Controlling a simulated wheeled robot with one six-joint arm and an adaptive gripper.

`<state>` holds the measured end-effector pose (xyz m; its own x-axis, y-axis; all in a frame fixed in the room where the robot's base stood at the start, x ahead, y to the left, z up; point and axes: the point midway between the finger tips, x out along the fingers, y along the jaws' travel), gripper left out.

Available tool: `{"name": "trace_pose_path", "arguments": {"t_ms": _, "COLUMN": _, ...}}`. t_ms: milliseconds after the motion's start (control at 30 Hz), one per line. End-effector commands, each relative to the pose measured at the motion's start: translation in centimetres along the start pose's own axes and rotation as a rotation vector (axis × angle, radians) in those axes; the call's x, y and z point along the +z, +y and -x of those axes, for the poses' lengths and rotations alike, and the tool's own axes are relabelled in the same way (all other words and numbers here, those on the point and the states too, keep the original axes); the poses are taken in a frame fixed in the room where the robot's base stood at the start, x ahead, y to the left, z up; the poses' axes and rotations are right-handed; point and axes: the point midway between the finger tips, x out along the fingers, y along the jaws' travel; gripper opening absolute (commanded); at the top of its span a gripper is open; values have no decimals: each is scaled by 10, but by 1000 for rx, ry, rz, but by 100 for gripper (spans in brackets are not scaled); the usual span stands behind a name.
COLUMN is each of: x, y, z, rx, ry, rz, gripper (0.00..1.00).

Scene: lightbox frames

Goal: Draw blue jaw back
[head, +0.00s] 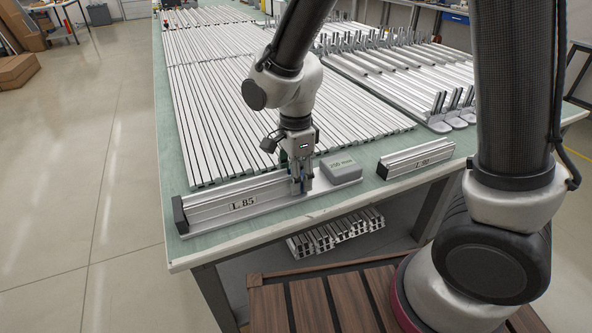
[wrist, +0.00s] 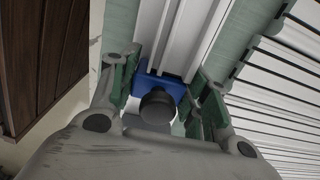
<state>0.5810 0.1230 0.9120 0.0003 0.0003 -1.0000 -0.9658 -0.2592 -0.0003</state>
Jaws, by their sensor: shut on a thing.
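The blue jaw (wrist: 180,87) shows in the wrist view, seated across a silver rail, with a black round knob (wrist: 158,106) on its near face. My gripper (wrist: 166,88) has its green-padded fingers on either side of the jaw and is shut on it. In the head view my gripper (head: 300,182) points down at the right part of the silver rail fixture marked L 85 (head: 211,208), near the table's front edge. The fixture has a black end block (head: 180,215) at its left. My gripper largely hides the jaw in the head view.
A grey box (head: 341,167) sits just right of my gripper. Rows of silver profiles (head: 235,125) cover the green table (head: 250,218) behind. Profile pieces (head: 335,232) lie below the tabletop.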

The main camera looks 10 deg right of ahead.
Motion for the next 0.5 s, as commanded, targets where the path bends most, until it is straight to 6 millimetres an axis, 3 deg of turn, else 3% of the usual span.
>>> {"name": "trace_pose_path", "arguments": {"t_ms": 500, "x": -6, "y": 0, "z": -1, "rx": 2, "ry": 2, "rz": 0, "gripper": 18}}
